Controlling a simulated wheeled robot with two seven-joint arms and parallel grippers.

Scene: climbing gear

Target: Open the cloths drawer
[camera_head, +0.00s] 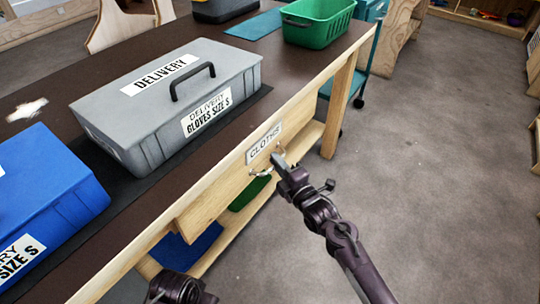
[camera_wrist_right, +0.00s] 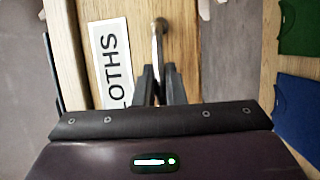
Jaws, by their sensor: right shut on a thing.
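The cloths drawer (camera_head: 215,195) is a pale wood front under the dark tabletop, with a white CLOTHS label (camera_head: 263,144). The label also shows in the right wrist view (camera_wrist_right: 110,62). A metal bar handle (camera_head: 261,173) sits just below the label; in the wrist view the handle (camera_wrist_right: 158,38) runs up from between the fingers. My right gripper (camera_head: 279,161) is shut on the handle, and its fingers (camera_wrist_right: 158,84) hide part of it. My left gripper's fingers are not visible.
A grey delivery box (camera_head: 110,105) and a blue box (camera_head: 50,190) stand on the table, with a green basket (camera_head: 318,28) at the far end. A lower shelf (camera_head: 215,250) holds folded green and blue cloths. The grey floor (camera_head: 430,170) to the right is clear.

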